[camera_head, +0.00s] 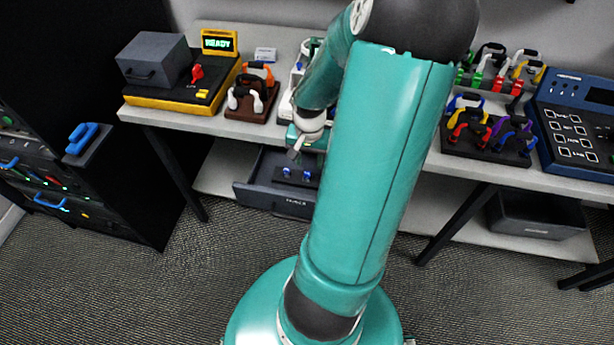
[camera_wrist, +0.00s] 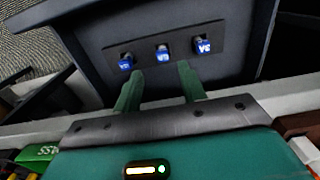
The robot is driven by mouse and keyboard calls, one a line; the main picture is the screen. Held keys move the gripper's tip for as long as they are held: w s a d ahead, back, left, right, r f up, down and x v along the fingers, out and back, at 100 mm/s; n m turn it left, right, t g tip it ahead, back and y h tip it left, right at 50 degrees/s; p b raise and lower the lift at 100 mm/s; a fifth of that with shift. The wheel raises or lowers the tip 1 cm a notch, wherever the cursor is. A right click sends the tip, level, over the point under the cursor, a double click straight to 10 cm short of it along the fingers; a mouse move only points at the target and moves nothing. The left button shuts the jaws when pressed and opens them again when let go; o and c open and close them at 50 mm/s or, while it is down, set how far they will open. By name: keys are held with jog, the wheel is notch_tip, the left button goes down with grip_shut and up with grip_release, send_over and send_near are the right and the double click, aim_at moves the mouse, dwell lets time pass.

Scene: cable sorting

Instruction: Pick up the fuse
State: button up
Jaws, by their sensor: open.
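Three blue fuses with white lettering stand in a row in a dark holder strip inside the open drawer (camera_head: 272,198). In the wrist view they are the left fuse (camera_wrist: 126,63), the middle fuse (camera_wrist: 162,53) and the right fuse (camera_wrist: 204,46); the right one's label looks like 3A. Two of them show in the head view, a left one (camera_head: 287,172) and a right one (camera_head: 307,176). My gripper (camera_wrist: 161,68) is open and empty above the drawer. Its green fingertips lie either side of the middle fuse in the picture, with no visible contact. The gap in depth is unclear.
The drawer hangs below the white worktop (camera_head: 225,124). On the worktop are a grey box (camera_head: 155,60), a brown stand with cable loops (camera_head: 250,102), cable racks (camera_head: 487,140) and a blue panel (camera_head: 575,125). A dark bin (camera_head: 540,215) sits on the lower shelf at right.

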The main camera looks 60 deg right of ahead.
aim_at(307, 172)
jog(key=shift+w+f, duration=0.15)
jog(key=shift+f, duration=1.25)
jog(key=shift+w+f, duration=0.1)
jog(key=shift+f, duration=1.25)
grip_shut()
